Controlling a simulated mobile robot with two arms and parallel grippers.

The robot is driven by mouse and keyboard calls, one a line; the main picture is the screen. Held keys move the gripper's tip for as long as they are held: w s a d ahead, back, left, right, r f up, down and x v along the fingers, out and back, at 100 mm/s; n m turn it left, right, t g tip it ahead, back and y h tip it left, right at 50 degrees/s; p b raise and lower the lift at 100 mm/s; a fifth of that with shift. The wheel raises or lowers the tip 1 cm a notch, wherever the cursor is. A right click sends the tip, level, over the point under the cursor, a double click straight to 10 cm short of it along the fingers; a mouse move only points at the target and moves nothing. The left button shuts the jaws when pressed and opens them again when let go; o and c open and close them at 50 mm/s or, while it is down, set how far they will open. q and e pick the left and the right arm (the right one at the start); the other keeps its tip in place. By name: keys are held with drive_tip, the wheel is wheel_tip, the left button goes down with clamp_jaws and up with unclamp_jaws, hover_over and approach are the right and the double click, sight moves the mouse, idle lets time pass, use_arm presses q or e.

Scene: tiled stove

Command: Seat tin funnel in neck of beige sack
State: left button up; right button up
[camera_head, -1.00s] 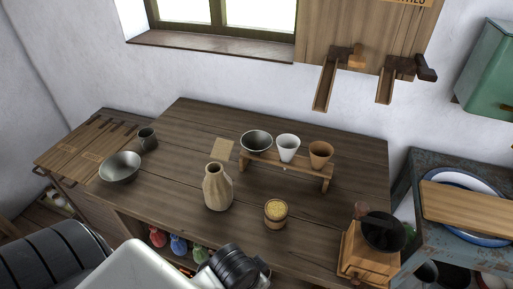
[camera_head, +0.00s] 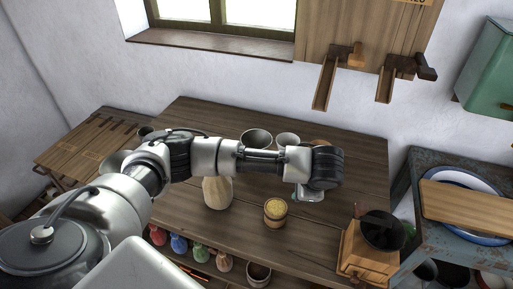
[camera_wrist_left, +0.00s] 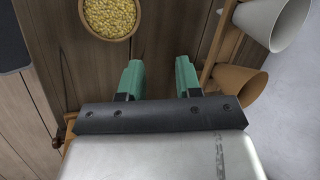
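The tin funnel (camera_head: 256,138) is the grey metallic one at the left of a small wooden rack; its lower part is hidden behind my left arm. The beige sack (camera_head: 217,193) stands upright on the table; its neck is hidden behind the same arm. My left gripper (camera_head: 309,194) is over the table right of the sack, near the rack's right end. In the left wrist view its green fingers (camera_wrist_left: 159,76) are apart with only tabletop between them. My right gripper is not in view.
The rack also holds a white funnel (camera_wrist_left: 275,20) and a terracotta funnel (camera_wrist_left: 235,82), close right of my left fingers. A tub of yellow kernels (camera_head: 276,210) stands nearby. A grinder (camera_head: 369,252) is at the front right.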

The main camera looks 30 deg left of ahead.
use_arm(q)
drive_tip(key=w+a+r+n+y, duration=0.25)
drive_tip(key=w+a+r, duration=0.35)
drive_tip(key=a, duration=0.5)
drive_tip(key=a+p+x, duration=0.1)
drive_tip(key=x, duration=0.8)
drive_tip(key=shift+s+r+g+y, duration=0.15)
drive_tip(key=shift+s+g+y, duration=0.2)
drive_tip(key=shift+s+g, duration=0.05)
clamp_jaws()
